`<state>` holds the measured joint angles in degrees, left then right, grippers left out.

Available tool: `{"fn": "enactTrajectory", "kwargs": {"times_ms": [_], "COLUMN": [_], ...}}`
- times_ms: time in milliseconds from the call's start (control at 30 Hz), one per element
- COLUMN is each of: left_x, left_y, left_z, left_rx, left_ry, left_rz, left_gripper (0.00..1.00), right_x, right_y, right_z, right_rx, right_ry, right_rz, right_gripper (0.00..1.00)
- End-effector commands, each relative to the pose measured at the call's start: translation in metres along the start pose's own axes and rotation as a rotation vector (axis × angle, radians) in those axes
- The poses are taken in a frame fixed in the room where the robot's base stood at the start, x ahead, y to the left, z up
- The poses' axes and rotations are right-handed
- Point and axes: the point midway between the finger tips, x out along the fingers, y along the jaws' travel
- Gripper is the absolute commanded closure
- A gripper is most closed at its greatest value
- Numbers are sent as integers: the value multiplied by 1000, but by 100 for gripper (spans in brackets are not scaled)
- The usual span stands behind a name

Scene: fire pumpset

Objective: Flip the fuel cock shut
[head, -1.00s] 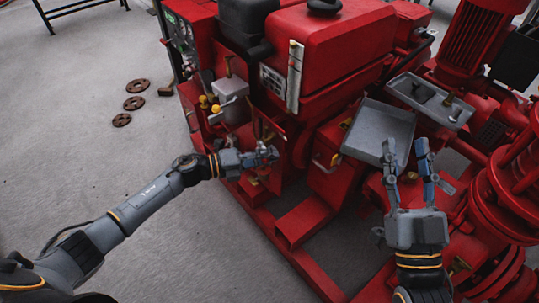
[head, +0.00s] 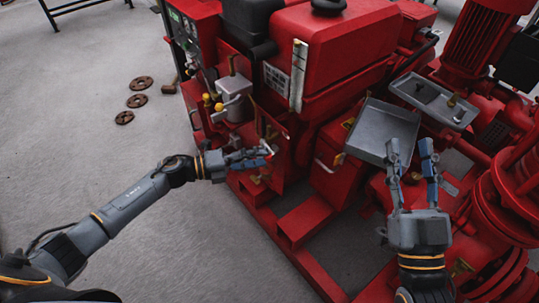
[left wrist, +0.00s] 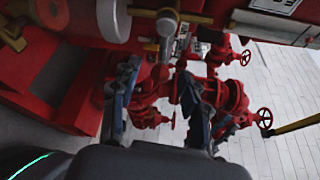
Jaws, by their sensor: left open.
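My left gripper (head: 262,157) is open beside the red engine's near left side, with its fingers over the lower fittings. In the left wrist view its two fingers (left wrist: 158,85) are spread apart. A small grey lever with a rounded end (left wrist: 165,28), on a brass pipe, shows just beyond and between them. It looks like the fuel cock, but I cannot be sure. No contact with it is visible. In the head view the fingers largely hide this spot. My right gripper (head: 413,158) is open and empty in front of a grey tray.
The grey tray (head: 382,132) and a smaller tray with small parts (head: 434,98) rest on the pumpset. Rusty discs (head: 138,100) lie on the open floor at left.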

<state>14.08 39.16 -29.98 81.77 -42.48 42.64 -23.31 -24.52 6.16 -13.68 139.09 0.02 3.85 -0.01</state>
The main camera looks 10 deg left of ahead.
Motion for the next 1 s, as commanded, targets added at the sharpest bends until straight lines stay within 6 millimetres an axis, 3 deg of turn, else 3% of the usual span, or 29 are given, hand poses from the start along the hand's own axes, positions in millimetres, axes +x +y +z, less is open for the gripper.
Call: {"fn": "enactTrajectory", "kwargs": {"times_ms": [200,400,1000], "left_x": [-48,-72,-77], "left_y": [1,0,0], "left_z": [-1,0,0], "left_rx": [0,-1,1], "left_ry": [1,0,0], "left_rz": [4,1,0], "left_gripper": [55,55,55], "right_x": [0,0,0], "right_y": [0,0,0], "right_z": [0,0,0], "right_rx": [1,1,1], "right_ry": [0,0,0], "right_rz": [0,0,0], "right_gripper": [60,60,60]}}
